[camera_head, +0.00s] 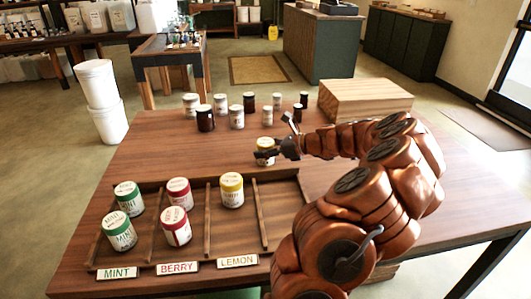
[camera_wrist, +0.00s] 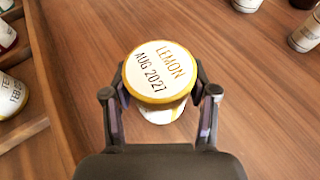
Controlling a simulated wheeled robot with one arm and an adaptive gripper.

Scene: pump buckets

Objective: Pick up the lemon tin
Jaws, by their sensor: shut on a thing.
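The lemon tin (camera_head: 264,152) has a white lid with a yellow rim and stands upright on the table behind the sorting tray. The wrist view shows the lid (camera_wrist: 160,73) reading LEMON AUG 2027. My gripper (camera_head: 279,148) is shut on the tin, with one finger on each side in the wrist view (camera_wrist: 160,100). I cannot tell whether the tin's base touches the table. Another yellow-rimmed lemon tin (camera_head: 231,190) stands in the tray's compartment behind the LEMON label (camera_head: 238,261).
The wooden tray (camera_head: 207,222) also holds green-lidded mint tins (camera_head: 119,231) and red-lidded berry tins (camera_head: 175,226). Several jars and tins (camera_head: 205,118) stand at the back of the table. A wooden box (camera_head: 365,97) is at the back right. The table's middle left is clear.

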